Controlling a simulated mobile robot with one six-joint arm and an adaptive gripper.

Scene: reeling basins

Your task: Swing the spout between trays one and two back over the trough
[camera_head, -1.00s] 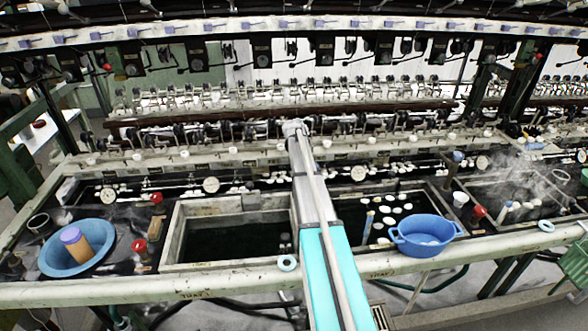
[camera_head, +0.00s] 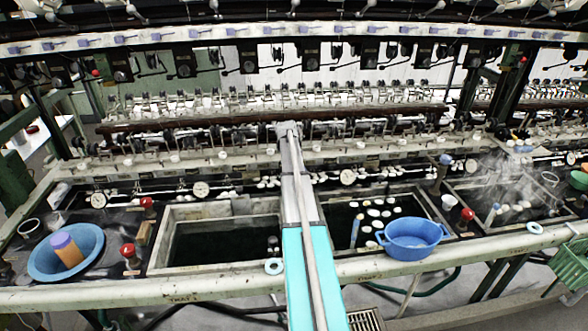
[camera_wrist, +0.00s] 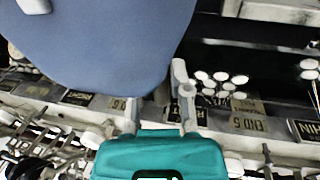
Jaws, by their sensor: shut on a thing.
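My gripper (camera_wrist: 160,105) is shut on a small dark piece, apparently the spout; the fingers and my own body hide most of it. In the head view my arm reaches away over the gap between tray one (camera_head: 158,245) and tray two (camera_head: 440,215) and covers the spout there. Tray one is a pale-rimmed basin with dark water. Tray two holds several white cocoons. I cannot make out the trough. A large blue-grey surface fills the upper left of the wrist view, very close; I cannot tell what it is.
A blue bowl (camera_head: 92,268) with an orange-and-purple cup (camera_head: 66,250) stands left of tray one. A blue handled basin (camera_head: 414,236) sits at tray two's right front. Red knobs (camera_head: 128,250) stand beside the trays. Reeling machinery spans the back.

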